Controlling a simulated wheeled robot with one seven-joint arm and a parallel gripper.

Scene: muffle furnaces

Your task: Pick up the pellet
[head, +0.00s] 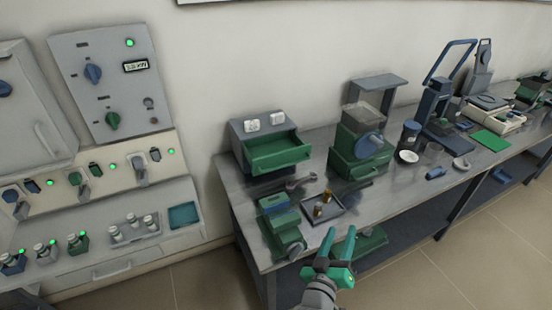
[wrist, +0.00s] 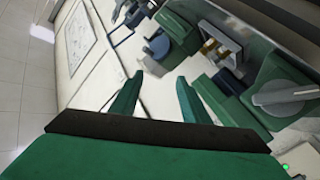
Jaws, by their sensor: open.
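Two small brass-coloured cylinders (head: 318,211) stand on a dark shallow tray (head: 337,205) on the metal bench. I cannot tell whether either is the pellet or holds it; no separate pellet can be made out. The brass pieces also show in the wrist view (wrist: 208,46), at the upper right. My gripper (head: 341,231) has green fingers, is open and empty, and is in front of the bench's front edge, nearer the camera than the tray. In the wrist view my gripper (wrist: 160,77) shows its two fingers spread apart, with the brass pieces beyond and to the right.
A green device (head: 288,238) stands left of the tray, and a wrench-like tool (head: 290,184) lies behind it. A box with an open green drawer (head: 275,152) and a green balance-like unit (head: 358,160) stand further back. Furnace panels (head: 105,85) are at left.

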